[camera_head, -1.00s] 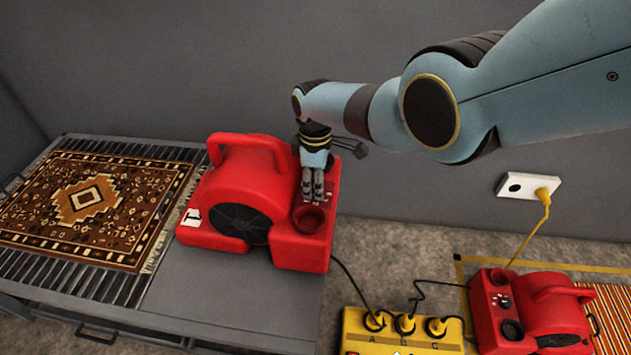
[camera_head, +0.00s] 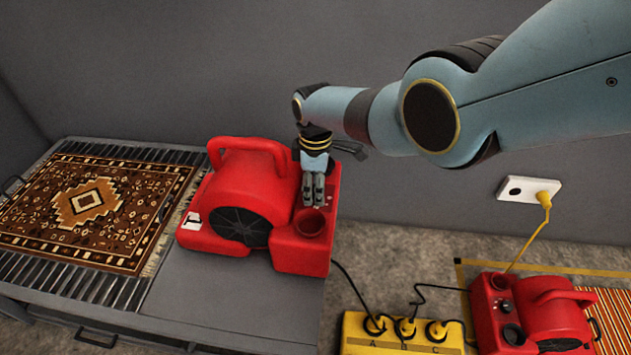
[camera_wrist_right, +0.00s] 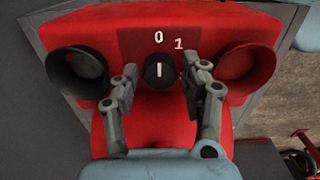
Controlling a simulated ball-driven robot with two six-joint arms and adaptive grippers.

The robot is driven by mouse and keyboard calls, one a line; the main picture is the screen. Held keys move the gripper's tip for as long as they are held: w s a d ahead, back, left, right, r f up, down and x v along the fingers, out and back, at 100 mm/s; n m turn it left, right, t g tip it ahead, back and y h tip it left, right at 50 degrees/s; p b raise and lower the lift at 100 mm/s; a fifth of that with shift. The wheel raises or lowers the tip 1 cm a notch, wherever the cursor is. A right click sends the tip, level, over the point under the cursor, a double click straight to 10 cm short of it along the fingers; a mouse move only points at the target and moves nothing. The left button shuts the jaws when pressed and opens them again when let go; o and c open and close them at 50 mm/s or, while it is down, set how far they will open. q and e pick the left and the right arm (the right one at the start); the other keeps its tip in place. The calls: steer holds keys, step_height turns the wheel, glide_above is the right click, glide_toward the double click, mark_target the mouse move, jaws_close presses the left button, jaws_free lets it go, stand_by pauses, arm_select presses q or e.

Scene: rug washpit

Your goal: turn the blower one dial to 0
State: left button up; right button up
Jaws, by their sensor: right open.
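Blower one (camera_head: 243,205) is a red blower with a "1" label, standing on the grey bench beside the rug. Its dial (camera_wrist_right: 159,71) is a black knob with a white pointer mark, seen in the right wrist view. The mark points up toward the printed 0, with 1 to its right. My right gripper (camera_head: 313,201) is over the dial panel in the head view. In the right wrist view (camera_wrist_right: 161,82) its fingers are open, one on each side of the dial, with gaps visible. The dial is hidden behind the gripper in the head view. My left gripper is out of view.
A patterned rug (camera_head: 90,205) lies on the slatted bench at left. A second red blower (camera_head: 545,310) stands on the floor at right, near a yellow power box (camera_head: 390,345) with plugs A, B, C. A white wall outlet (camera_head: 528,190) holds a yellow plug.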

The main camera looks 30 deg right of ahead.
step_height(320, 180, up, 12)
stand_by(0.6)
steer(key=s+d+f+m+g, duration=0.1)
steer(key=s+f+g, duration=0.1)
steer(key=s+f, duration=1.2)
steer(key=s+d+f+m+g, duration=0.1)
steer(key=s+f+g, duration=0.1)
steer(key=s+f, duration=1.15)
steer(key=s+d+f+m+t, duration=0.1)
steer(key=s+f+m, duration=0.2)
steer(key=s, duration=1.2)
steer(key=s+d+f+m+t, duration=0.15)
steer(key=s+f, duration=0.25)
steer(key=s, duration=1)
steer(key=w+m, duration=0.1)
steer(key=w+m+t, duration=0.2)
steer(key=shift+w+f+m+h, duration=0.3)
steer(key=shift+w+m+h, duration=0.05)
steer(key=shift+w+h, duration=0.05)
